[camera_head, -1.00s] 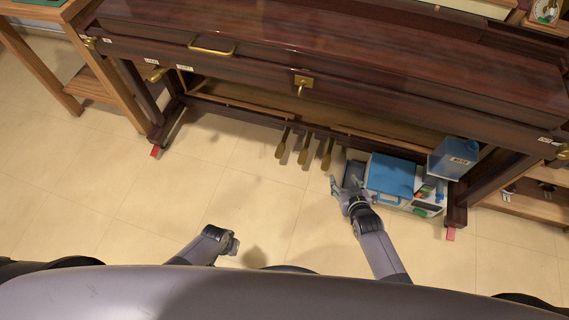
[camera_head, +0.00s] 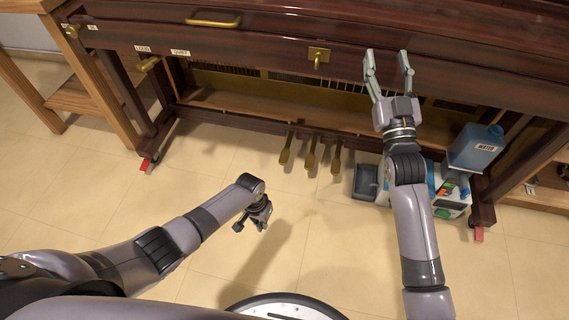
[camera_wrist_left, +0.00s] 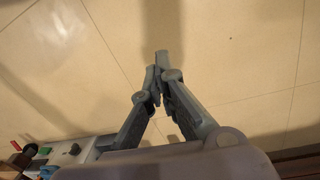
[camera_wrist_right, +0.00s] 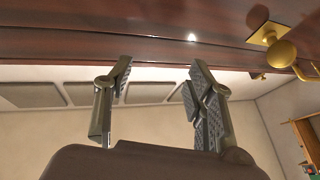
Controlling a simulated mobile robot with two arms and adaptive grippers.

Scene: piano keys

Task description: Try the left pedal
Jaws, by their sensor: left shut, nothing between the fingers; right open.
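Three brass pedals hang under the dark wooden piano in the head view. The left pedal (camera_head: 286,150) is leftmost, beside the middle pedal (camera_head: 311,153) and the right pedal (camera_head: 336,158). My left gripper (camera_head: 252,222) is shut and empty, above the floor, in front of the pedals and a little left of them, touching none. Its closed fingers also show in the left wrist view (camera_wrist_left: 158,72). My right gripper (camera_head: 388,62) is open and empty at the piano's front edge, right of the brass lock plate. Its spread fingers show in the right wrist view (camera_wrist_right: 160,75).
A blue canister labelled water (camera_head: 476,147) stands at the piano's right end, near a grey tray (camera_head: 366,181) and a white-and-blue case partly hidden by my right arm. Wooden benches flank the piano. The tiled floor (camera_head: 195,165) left of the pedals is clear.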

